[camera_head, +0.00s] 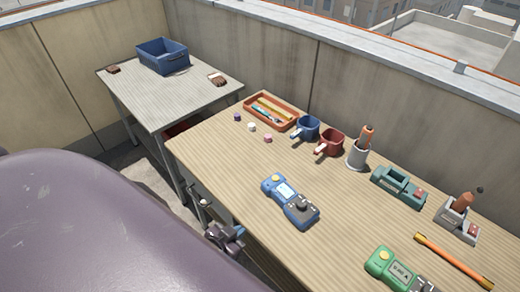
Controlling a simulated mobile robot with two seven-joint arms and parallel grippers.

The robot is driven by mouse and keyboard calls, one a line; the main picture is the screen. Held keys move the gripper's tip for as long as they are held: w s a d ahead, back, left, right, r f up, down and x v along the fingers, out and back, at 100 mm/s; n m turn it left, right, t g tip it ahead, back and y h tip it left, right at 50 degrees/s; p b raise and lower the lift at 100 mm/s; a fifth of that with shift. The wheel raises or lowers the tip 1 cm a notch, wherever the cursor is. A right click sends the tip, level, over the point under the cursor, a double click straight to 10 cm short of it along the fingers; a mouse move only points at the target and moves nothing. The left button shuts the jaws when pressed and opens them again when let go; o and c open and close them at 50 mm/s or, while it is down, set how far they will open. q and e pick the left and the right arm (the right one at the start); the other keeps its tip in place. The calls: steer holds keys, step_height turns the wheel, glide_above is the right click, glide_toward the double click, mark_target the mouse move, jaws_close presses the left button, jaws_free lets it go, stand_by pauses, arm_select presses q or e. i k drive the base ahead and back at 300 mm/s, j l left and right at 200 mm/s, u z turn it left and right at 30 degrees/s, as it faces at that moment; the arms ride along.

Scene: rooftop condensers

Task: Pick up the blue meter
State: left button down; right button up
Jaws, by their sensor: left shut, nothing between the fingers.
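The blue meter (289,201) lies on the wooden table (215,165), near its front edge. It has a yellow round button, a pale screen and a dark knob. My left gripper (226,237) is shut and empty, just off the table's front edge, below and left of the blue meter and apart from it. My right gripper is not in view.
A green meter (398,270) and an orange-yellow rod (452,260) lie to the right. Behind are an orange tray (271,112), blue mug (306,129), red mug (329,142), grey cup (357,158) and teal holder (398,188). A second table (180,94) carries a blue bin (163,57).

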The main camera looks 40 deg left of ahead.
mark_target(283, 193)
steer(key=k+j+u, duration=0.1)
steer(key=u, duration=0.6)
